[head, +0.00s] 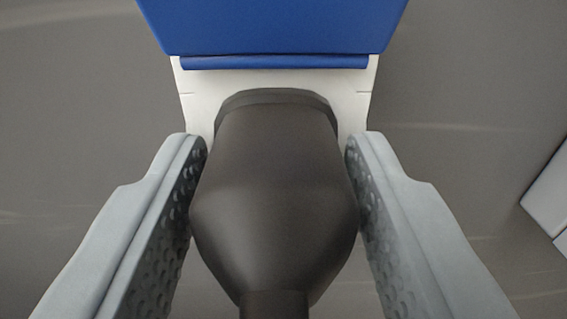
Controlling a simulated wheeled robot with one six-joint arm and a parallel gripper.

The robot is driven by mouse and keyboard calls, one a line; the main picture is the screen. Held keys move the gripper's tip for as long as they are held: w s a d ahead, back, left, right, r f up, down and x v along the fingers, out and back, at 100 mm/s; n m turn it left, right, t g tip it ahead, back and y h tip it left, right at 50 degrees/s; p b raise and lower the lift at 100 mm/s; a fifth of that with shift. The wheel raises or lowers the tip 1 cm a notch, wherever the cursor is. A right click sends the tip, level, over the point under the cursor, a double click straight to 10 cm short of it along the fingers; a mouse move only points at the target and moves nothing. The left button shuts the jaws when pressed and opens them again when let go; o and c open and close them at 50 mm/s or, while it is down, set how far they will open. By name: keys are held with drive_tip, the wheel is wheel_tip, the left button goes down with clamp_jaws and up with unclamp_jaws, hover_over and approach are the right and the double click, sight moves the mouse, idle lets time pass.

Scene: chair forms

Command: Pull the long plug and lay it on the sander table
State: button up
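The long plug (273,195) is a dark grey, bulging body with a narrow neck at the bottom of the picture. Its far end, with a flat-edged collar, meets a white block (197,95) that has a blue part above it. How deep it sits there is hidden. My gripper (276,145) has one grey finger on each side of the plug, with dimpled pads facing it. Narrow gaps show beside the plug near the fingertips. At its widest part the pads look very close, and I cannot tell whether they touch. The sander table is not recognisable in this view.
The blue part (270,25) with a rounded lower lip overhangs the white block, just beyond the fingertips. A plain grey-brown surface (70,80) lies around them. A pale object (550,195) with a dark seam is cut off at the right edge.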

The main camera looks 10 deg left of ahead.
clamp_jaws()
drive_tip(key=shift+s+d, duration=0.2)
drive_tip(key=shift+s, duration=0.75)
drive_tip(key=shift+s+d, duration=0.2)
drive_tip(key=shift+s, duration=0.75)
drive_tip(key=shift+s+d, duration=0.2)
drive_tip(key=shift+s, duration=0.75)
drive_tip(key=shift+s, duration=0.15)
drive_tip(key=shift+s+d, duration=0.25)
drive_tip(key=shift+s, duration=0.95)
drive_tip(key=shift+s+d, duration=0.25)
drive_tip(key=shift+s, duration=0.95)
